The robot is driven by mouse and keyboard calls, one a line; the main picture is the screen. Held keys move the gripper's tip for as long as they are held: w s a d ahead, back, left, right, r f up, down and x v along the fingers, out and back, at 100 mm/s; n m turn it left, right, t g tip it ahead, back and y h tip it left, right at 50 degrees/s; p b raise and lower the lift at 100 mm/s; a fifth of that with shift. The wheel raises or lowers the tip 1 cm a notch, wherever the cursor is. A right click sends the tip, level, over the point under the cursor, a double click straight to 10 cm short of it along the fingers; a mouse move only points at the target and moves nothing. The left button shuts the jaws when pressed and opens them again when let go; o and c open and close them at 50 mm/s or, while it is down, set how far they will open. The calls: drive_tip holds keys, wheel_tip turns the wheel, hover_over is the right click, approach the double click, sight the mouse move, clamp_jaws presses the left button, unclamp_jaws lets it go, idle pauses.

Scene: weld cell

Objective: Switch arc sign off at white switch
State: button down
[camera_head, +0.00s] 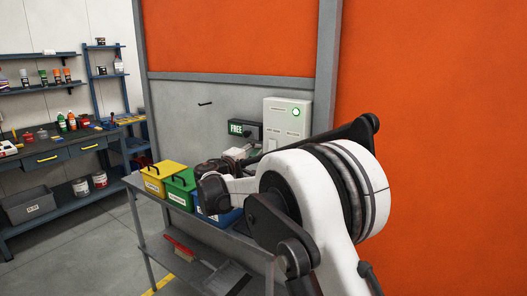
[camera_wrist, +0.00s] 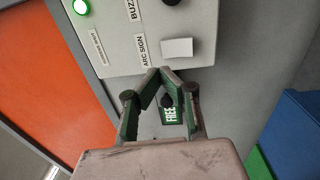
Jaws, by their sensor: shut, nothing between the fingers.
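The white switch (camera_wrist: 177,48) is a flat rectangular plate on the pale control box (camera_wrist: 120,40), beside the label ARC SIGN in the wrist view. My gripper (camera_wrist: 161,71) is shut and empty, its tips close to the box edge just below the switch in the picture. I cannot tell whether they touch the box. The arc sign (camera_wrist: 168,116) shows FREE in green behind the fingers.
A green lamp (camera_wrist: 81,7) glows on the box, with a black knob (camera_wrist: 171,2) near BUZZ lettering. Below, yellow (camera_head: 164,173), green (camera_head: 181,182) and blue boxes stand on a grey table (camera_head: 140,184). A shelf bench (camera_head: 60,150) is at the left.

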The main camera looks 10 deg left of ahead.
drive_tip(key=v, duration=0.2)
drive_tip(key=r+v, duration=0.1)
drive_tip(key=v, duration=0.2)
drive_tip(key=shift+s+b, duration=0.15)
drive_tip(key=shift+b, duration=0.2)
drive_tip(key=s+d+r+m+g+b, duration=0.1)
drive_tip(key=s+d+m+g, duration=0.15)
drive_tip(key=d, duration=0.65)
drive_tip(key=s+d+r+m+g, duration=0.1)
drive_tip(key=s+d+g, duration=0.15)
drive_tip(key=d, duration=0.55)
drive_tip(key=s+d+f+m+g+y, duration=0.2)
drive_tip(key=s+d, duration=0.9)
drive_tip(key=d, duration=0.2)
drive_tip(key=s+d+f+m+g+y+b, duration=0.1)
drive_tip(key=s+f, duration=0.4)
drive_tip(key=s, duration=0.5)
drive_tip(key=s+d+f+m+y+b, duration=0.1)
drive_tip(key=s+d+f+m+y, duration=0.2)
drive_tip(key=s, duration=0.8)
drive_tip(key=s+d+f+m+g+y+b, duration=0.1)
drive_tip(key=s+d+f+m+y, duration=0.1)
drive_tip(key=s+f, duration=0.5)
drive_tip(key=s+d+m, duration=0.1)
drive_tip(key=s, duration=0.2)
drive_tip(key=shift+s+d+f+g, duration=0.2)
drive_tip(key=shift+f+g, duration=0.05)
drive_tip(key=shift+g, duration=0.05)
